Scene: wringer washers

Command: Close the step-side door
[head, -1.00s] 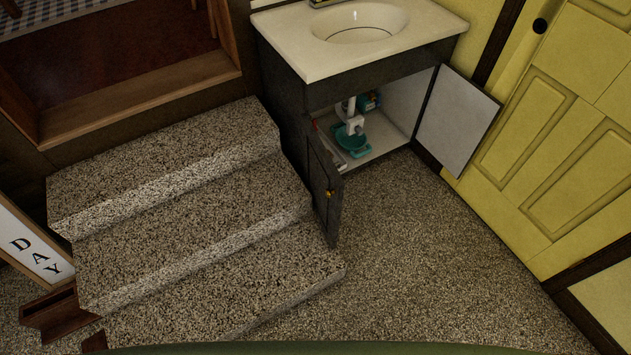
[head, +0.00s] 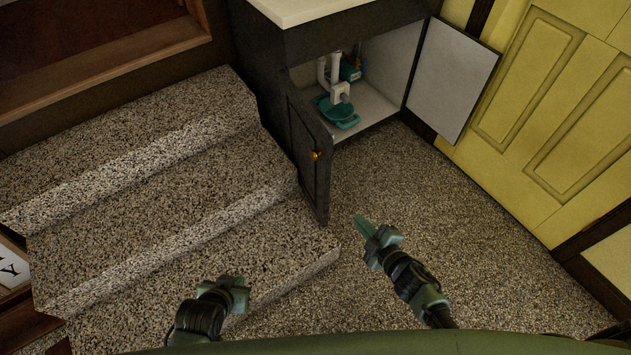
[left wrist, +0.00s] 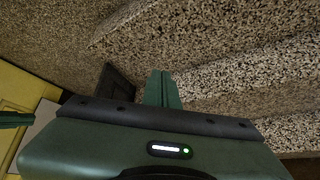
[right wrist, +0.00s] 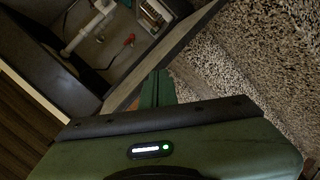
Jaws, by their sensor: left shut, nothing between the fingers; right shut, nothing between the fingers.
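The step-side door (head: 308,158) is the dark left door of the sink cabinet (head: 268,90). It stands open beside the steps, with a small gold knob (head: 316,155) on its face. The left wrist view shows a dark panel (left wrist: 119,84) that looks like this door. In the right wrist view a dark panel edge (right wrist: 165,52) runs beside the open cabinet. My right gripper (head: 361,222) is shut and empty, in front of the door and to its lower right, apart from it. My left gripper (head: 240,282) is shut and empty over the lower steps.
Speckled stone steps (head: 170,190) fill the left side, close to the door. The other cabinet door (head: 450,80) is open at the right. White pipes and a teal basin (head: 338,112) are inside the cabinet. A yellow door (head: 540,110) stands at the right. The floor between is clear.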

